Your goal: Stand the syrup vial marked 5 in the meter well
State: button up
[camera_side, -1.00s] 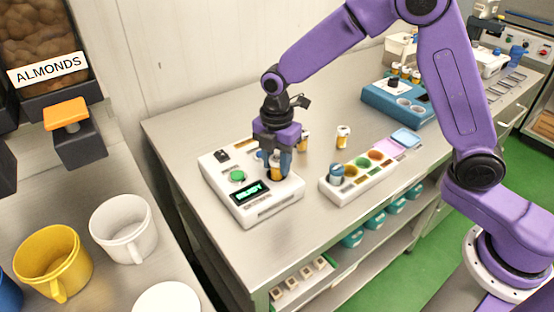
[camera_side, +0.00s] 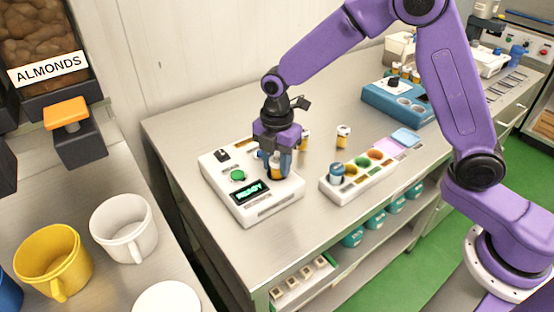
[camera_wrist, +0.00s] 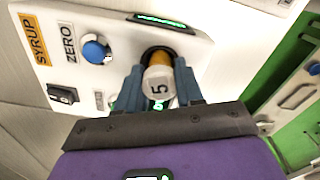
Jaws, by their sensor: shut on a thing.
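The syrup vial marked 5 (camera_wrist: 159,83) has a white cap end facing the wrist camera and an amber body. My gripper (camera_side: 280,166) is shut on it, one blue finger on each side; the fingers also show in the wrist view (camera_wrist: 160,90). The vial is above the dark round meter well (camera_wrist: 150,50), its lower end at the well's mouth. I cannot tell how deep it is in. The white meter (camera_side: 222,178) has a lit display reading READY (camera_side: 249,191). The fingers partly hide the vial and the well in the side view.
A white rack (camera_side: 333,192) with colored wells and a teal-topped vial stands to the right. An amber vial with a white cap (camera_side: 343,136) stands behind it; another (camera_side: 304,140) is beside my gripper. A blue device (camera_side: 375,97) is farther back.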

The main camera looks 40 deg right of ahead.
aim_at(277, 159)
jog(key=shift+f, duration=0.35)
jog(key=o, duration=0.8)
jog(key=shift+c, duration=0.2)
jog(key=shift+r, duration=0.15)
jog(key=shift+r, duration=5.35)
jog(key=s+d+f+m, duration=0.1)
jog(key=s+d+m, duration=0.4)
jog(key=s, duration=0.9)
jog(key=s+d+f+m, duration=0.1)
jog(key=s+d+m, duration=0.3)
jog(key=s+d, duration=0.5)
jog(key=s, duration=0.6)
jog(key=shift+m, duration=0.4)
